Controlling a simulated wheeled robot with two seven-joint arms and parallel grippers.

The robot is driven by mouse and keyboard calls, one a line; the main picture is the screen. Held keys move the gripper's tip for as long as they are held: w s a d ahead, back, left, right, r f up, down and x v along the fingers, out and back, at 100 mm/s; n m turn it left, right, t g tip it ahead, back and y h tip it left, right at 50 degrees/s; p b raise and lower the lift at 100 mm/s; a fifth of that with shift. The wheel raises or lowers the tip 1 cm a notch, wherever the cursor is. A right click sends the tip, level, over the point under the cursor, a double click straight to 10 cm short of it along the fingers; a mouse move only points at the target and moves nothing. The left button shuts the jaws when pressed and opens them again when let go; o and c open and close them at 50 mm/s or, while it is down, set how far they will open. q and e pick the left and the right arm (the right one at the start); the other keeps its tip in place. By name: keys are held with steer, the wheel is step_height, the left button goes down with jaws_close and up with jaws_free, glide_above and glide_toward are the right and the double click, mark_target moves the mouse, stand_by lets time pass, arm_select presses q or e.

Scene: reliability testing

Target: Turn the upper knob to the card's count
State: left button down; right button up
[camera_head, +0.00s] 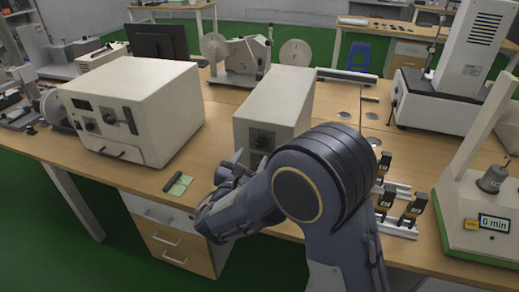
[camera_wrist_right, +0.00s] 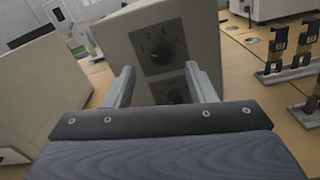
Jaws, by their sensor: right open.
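A cream box (camera_head: 272,103) stands on the table, its front panel partly hidden by my right arm. In the right wrist view, the panel carries an upper knob (camera_wrist_right: 162,53) with a numbered dial and a lower knob (camera_wrist_right: 176,97). Both knobs are dark. The exact pointer setting is too small to read. My right gripper (camera_head: 236,166) is open in front of the panel; its fingertips (camera_wrist_right: 160,68) are spread either side of the knobs, with nothing between them. A small green card (camera_head: 179,187) lies on the table to the left; its marks are unreadable. My left gripper is not visible.
A larger cream machine (camera_head: 140,98) stands to the left. A dark stick-like object (camera_head: 172,180) lies beside the card. Black and yellow parts on rails (camera_head: 397,228) and a device with a "0 min" display (camera_head: 494,223) are at right. Bare tabletop lies between the two boxes.

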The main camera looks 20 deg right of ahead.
mark_target(260, 145)
steer(key=x, duration=0.6)
steer(key=shift+s+d+p, duration=0.1)
steer(key=shift+p, duration=0.2)
steer(key=c, duration=1)
steer(key=shift+o, duration=0.2)
steer(key=shift+f+m+b, duration=0.2)
steer(key=shift+m+b, duration=0.2)
steer(key=shift+b, duration=0.4)
steer(key=m+b, duration=0.5)
steer(key=b, duration=0.3)
steer(key=m+b, duration=0.5)
steer(key=b, duration=0.3)
steer(key=m+b, duration=0.5)
steer(key=b, duration=0.3)
steer(key=shift+s+f+b, duration=0.1)
steer(key=shift+f+b, duration=0.2)
steer(key=shift+b, duration=0.05)
steer(key=shift+r+m+b, duration=0.2)
steer(key=shift+m+b, duration=0.9)
steer(key=shift+b, duration=0.15)
steer(key=o, duration=1)
steer(key=shift+r, duration=0.1)
steer(key=shift+c, duration=0.2)
